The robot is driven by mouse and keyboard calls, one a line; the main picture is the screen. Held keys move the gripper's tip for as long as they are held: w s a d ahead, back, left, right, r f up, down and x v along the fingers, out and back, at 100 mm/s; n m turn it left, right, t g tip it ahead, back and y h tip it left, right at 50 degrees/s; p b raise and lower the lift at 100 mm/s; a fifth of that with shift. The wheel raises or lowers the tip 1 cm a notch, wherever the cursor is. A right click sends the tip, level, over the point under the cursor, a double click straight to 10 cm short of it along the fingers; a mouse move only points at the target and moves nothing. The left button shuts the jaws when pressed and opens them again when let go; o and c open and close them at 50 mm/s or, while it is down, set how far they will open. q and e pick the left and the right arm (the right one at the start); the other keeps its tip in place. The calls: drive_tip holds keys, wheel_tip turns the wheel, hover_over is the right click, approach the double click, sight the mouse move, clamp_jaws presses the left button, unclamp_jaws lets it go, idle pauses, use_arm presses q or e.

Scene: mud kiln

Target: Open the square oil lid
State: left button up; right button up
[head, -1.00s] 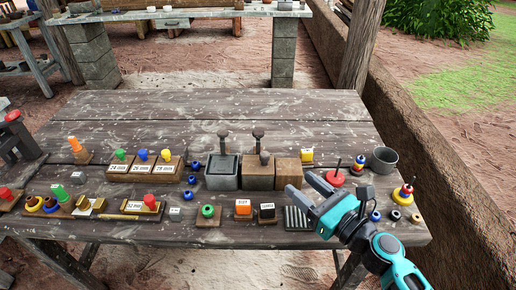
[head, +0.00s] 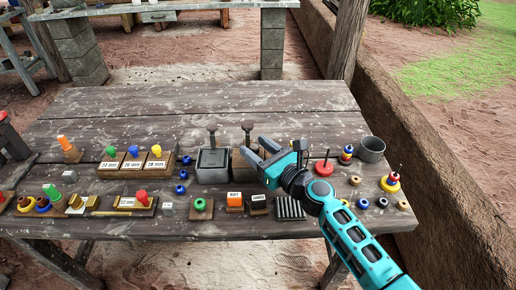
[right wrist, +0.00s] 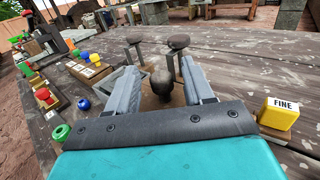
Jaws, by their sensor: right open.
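A square grey box (head: 212,174) stands near the middle of the table. It also shows in the right wrist view (right wrist: 126,84). Right beside it is a wooden box (right wrist: 150,104) with a dark round knob (right wrist: 163,82) on top; my gripper hides most of it in the head view. Two dark upright handles (head: 212,133) (head: 248,129) rise behind the boxes. I cannot tell which top is the oil lid. My right gripper (head: 254,150) is open above the wooden box, and the knob shows between its fingers, with no visible grip. My left gripper is not in view.
A yellow FINE block (right wrist: 280,114) stands to the right of my gripper. A red disc with a peg (head: 323,168) and a grey cup (head: 371,149) are further right. Labelled stands with coloured plugs (head: 133,166) line the left. The back of the table is clear.

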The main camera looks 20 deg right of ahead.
drive_tip(key=shift+c, duration=0.4)
clamp_jaws()
